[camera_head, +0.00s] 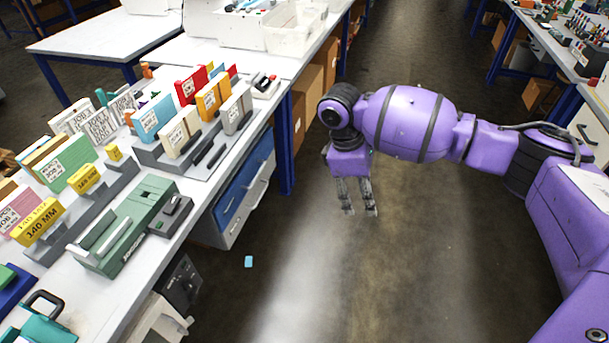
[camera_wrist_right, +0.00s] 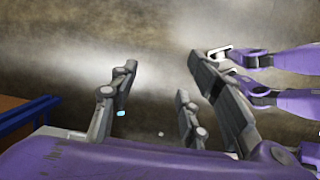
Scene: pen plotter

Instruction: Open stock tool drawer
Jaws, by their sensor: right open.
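A drawer unit hangs under the long workbench at left of centre in the head view, with a blue drawer front (camera_head: 245,187) facing the aisle. It looks shut, and a grey part with a small label shows below it. I cannot tell which front is the stock tool drawer. My right gripper (camera_head: 360,212) is open and empty, fingers pointing down over the aisle, to the right of the drawer unit and apart from it. Its spread fingers also show in the right wrist view (camera_wrist_right: 162,66) with only floor between them. My left gripper is not in view.
The workbench (camera_head: 75,302) carries colored labelled blocks, grey holders and a green fixture (camera_head: 130,225). A dark box (camera_head: 181,287) stands below it. A blue bench leg (camera_head: 285,150) stands beside the drawer unit. The aisle floor (camera_head: 330,285) is clear except for a small blue piece (camera_head: 248,262).

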